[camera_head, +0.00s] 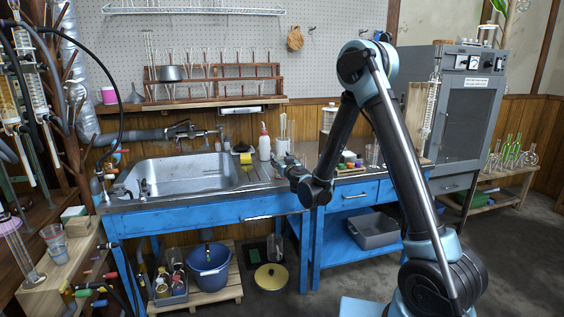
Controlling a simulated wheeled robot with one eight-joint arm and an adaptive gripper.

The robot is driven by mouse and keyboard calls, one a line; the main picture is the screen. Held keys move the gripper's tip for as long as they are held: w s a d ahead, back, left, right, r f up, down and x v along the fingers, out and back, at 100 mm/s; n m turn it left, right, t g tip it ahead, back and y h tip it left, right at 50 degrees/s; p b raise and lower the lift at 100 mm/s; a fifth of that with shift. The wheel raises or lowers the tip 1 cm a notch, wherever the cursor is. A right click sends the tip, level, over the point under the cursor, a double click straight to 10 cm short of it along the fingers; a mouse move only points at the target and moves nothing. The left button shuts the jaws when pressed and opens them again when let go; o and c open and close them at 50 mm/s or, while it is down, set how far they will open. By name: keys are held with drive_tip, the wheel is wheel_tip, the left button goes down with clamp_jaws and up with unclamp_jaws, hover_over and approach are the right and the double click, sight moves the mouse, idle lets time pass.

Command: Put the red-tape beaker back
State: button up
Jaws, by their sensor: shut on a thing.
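My arm reaches over the counter, and my gripper (284,162) is small and partly hidden behind its own wrist. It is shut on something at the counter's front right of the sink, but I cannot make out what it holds. A clear beaker (56,246) with a reddish band near its top stands on the wooden bench at the far left, well away from my gripper. I cannot tell whether that band is tape. No other red-taped beaker shows clearly.
The steel sink (180,176) is set in the blue counter. A white wash bottle (265,143) and a yellow sponge (245,156) stand behind my gripper. A glassware rack (215,84) hangs above. A blue pot (208,268) sits on a low pallet. The floor at right is clear.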

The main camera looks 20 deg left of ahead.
drive_tip(key=o, duration=1.5)
drive_tip(key=shift+d, duration=0.1)
